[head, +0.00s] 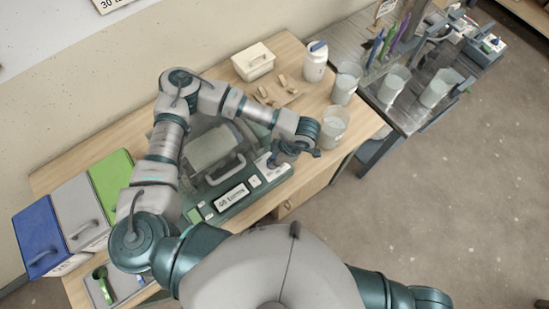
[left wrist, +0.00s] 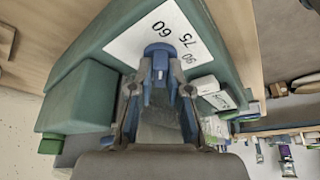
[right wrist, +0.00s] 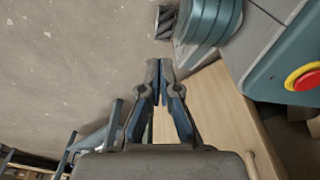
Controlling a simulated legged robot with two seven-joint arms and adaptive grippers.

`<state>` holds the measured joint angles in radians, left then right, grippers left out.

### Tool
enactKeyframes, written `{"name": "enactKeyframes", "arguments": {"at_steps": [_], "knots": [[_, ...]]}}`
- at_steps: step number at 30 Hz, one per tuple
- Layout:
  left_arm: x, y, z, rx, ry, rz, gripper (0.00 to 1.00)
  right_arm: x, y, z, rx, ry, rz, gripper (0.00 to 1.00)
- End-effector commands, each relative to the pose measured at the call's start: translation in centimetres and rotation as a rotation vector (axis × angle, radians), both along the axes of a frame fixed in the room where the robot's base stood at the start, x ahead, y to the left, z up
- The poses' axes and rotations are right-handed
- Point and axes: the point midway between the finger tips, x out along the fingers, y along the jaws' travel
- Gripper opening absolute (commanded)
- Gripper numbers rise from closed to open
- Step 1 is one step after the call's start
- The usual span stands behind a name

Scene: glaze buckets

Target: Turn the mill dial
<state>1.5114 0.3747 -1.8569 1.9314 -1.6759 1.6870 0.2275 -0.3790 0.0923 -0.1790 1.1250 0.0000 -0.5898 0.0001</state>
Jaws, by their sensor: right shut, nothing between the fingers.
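The mill is a dark green machine (head: 222,207) on the wooden table in the head view. Its dial (left wrist: 159,52) is a blue knob on a white plate (left wrist: 125,47) marked 60, 75 and 90 in the left wrist view. My left gripper (head: 283,162) reaches down over the mill's right end in the head view. In the left wrist view the left gripper (left wrist: 160,78) has its fingers on both sides of the knob, seemingly closed on it. The arm hides the knob in the head view. My right gripper (right wrist: 161,68) is shut and empty, clear of the mill.
A white lidded box (head: 254,61), a white jar (head: 315,62) and translucent buckets (head: 332,127) stand right of and behind the mill. Blue, grey and green lidded bins (head: 40,236) stand at the left. A red button (right wrist: 304,79) shows in the right wrist view. Open floor lies at right.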

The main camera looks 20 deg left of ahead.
Motion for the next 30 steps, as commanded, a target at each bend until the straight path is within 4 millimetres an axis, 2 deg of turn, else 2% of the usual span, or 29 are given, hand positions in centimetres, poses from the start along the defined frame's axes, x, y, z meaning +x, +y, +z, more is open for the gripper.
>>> {"name": "enactKeyframes", "arguments": {"at_steps": [11, 17, 23, 26, 30], "knots": [[0.0, 0.1, -0.1, 0.001, 0.0, -0.015, 0.0, -0.1, 0.1, -0.2, -0.001, 0.008, -0.001, 0.0], [0.0, 0.1, -0.3, 0.002, 0.0, -0.089, 0.0, 2.6, 0.7, 1.4, 0.006, -0.019, -0.009, 0.0], [-0.1, 0.2, -0.5, 0.003, 0.001, -0.235, 0.0, 5.7, 1.1, 4.4, 0.007, -0.037, -0.013, 0.0], [-0.1, 0.2, -0.6, 0.002, 0.0, -0.327, 0.0, 7.2, 1.3, 6.9, 0.01, -0.047, -0.016, 0.0], [-0.1, 0.2, -0.7, 0.003, 0.001, -0.458, 0.0, 8.8, 1.5, 11.3, 0.011, -0.062, -0.021, 0.0]]}}
